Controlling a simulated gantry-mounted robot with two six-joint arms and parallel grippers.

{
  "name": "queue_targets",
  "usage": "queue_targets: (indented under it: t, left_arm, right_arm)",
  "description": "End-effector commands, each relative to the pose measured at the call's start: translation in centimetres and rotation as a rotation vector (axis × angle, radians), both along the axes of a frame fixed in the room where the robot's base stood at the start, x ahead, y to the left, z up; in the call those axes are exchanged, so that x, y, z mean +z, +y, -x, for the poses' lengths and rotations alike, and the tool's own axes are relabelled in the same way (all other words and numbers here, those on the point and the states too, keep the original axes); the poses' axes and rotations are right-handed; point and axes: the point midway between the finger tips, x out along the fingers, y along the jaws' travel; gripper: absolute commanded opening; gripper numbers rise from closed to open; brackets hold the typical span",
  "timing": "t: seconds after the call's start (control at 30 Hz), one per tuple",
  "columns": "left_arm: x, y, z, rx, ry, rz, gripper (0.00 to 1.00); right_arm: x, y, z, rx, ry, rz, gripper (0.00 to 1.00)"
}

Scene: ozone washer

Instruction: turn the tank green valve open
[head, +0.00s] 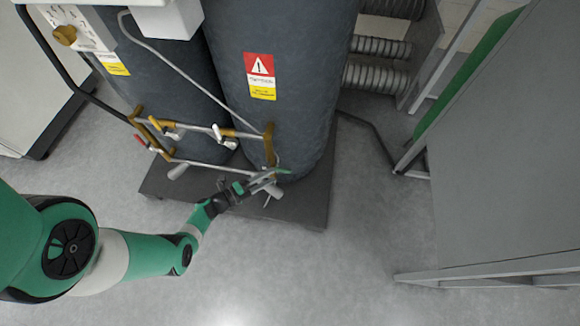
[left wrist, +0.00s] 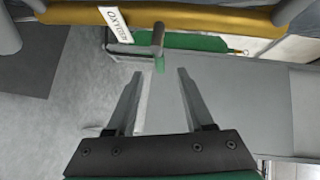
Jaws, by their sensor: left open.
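The green valve (head: 285,170) is on the pipework low at the front of the right tank (head: 295,120), just beyond my left fingertips in the head view. In the left wrist view a grey stem with a green end (left wrist: 159,64), which looks like the valve handle, hangs below a brass pipe labelled OXYGEN (left wrist: 190,20). My left gripper (head: 266,181) is open and empty. In the left wrist view its two fingers (left wrist: 160,76) point at the green end, which lies between their tips. I cannot tell whether they touch it. My right gripper is not in view.
A second tank (head: 185,75) stands at left. Brass and steel pipes with a red-handled valve (head: 140,140) run across the tanks' front. A dark base plate (head: 310,205) lies beneath. A grey cabinet (head: 515,160) stands at right. The floor in front is clear.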

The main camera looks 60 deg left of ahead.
Motion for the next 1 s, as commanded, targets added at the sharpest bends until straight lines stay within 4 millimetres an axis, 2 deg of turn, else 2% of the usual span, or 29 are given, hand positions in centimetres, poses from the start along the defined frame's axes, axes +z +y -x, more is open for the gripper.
queue_targets:
  t: [0.2,0.4,0.53,0.77,0.87,1.0]
  left_arm:
    - [-1.2,0.5,-5.1,-0.007,-0.003,-0.002,0.53]
    - [-1.5,1.0,-8.5,-0.004,-0.001,-0.001,0.53]
    - [-1.4,1.2,-9.4,-0.002,-0.001,0.0,0.53]
    - [-1.3,1.2,-9.5,0.0,-0.001,0.001,0.53]
    - [-1.3,1.2,-9.5,0.0,-0.001,0.001,0.38]
    - [-1.3,1.2,-9.4,0.0,-0.001,0.001,0.13]
  right_arm:
    - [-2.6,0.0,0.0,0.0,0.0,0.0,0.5]
    - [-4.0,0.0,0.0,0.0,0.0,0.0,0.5]
    - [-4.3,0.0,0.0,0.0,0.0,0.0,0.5]
    - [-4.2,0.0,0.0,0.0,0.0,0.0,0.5]
    - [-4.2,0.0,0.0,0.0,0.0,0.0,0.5]
    - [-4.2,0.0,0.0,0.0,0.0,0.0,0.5]
